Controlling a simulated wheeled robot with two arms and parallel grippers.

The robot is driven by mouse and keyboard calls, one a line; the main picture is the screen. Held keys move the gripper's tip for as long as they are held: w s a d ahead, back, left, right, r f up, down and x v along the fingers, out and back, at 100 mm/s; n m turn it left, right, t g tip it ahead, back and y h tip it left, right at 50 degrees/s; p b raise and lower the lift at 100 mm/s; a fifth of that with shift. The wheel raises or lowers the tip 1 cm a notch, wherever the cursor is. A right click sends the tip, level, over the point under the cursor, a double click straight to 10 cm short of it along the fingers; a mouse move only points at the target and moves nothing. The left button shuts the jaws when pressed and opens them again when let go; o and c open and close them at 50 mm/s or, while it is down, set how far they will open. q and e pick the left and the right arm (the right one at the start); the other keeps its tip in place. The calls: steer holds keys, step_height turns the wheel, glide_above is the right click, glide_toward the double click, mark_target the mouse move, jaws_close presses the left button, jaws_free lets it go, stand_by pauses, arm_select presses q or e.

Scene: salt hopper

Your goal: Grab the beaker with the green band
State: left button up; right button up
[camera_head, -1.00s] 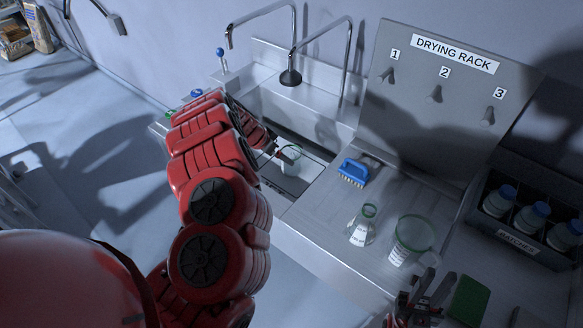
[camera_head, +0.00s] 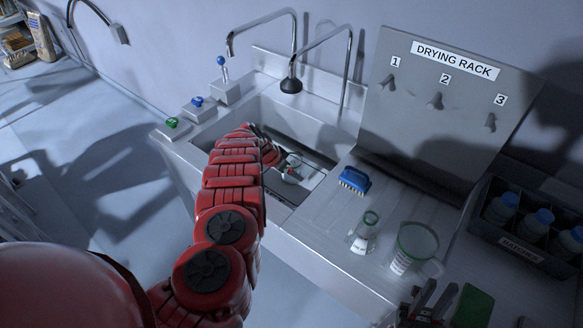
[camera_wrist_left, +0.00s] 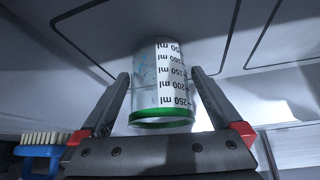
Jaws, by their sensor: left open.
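The beaker with the green band (camera_head: 292,176) is in the sink basin, partly hidden by my left arm in the head view. In the left wrist view the clear beaker (camera_wrist_left: 165,85) has a white scale up to 250 ml and a green band at its rim. It sits between the two fingers of my left gripper (camera_wrist_left: 165,82), which are open with one on each side. Firm contact does not show. My right gripper (camera_head: 440,290) is at the lower right of the head view, its fingers apart and nothing seen between them.
A flask (camera_head: 363,233) and a green-rimmed jug (camera_head: 415,246) stand on the drainboard near a blue brush (camera_head: 354,180). The drying rack (camera_head: 440,110) rises behind. A crate of bottles (camera_head: 515,245) is at right. Faucets (camera_head: 292,50) overhang the sink (camera_head: 270,100).

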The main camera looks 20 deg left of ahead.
arm_select(q)
steer(key=shift+x, duration=0.9)
steer(key=shift+c, duration=0.3)
steer(key=c, duration=1.1)
steer(key=shift+r, duration=0.1)
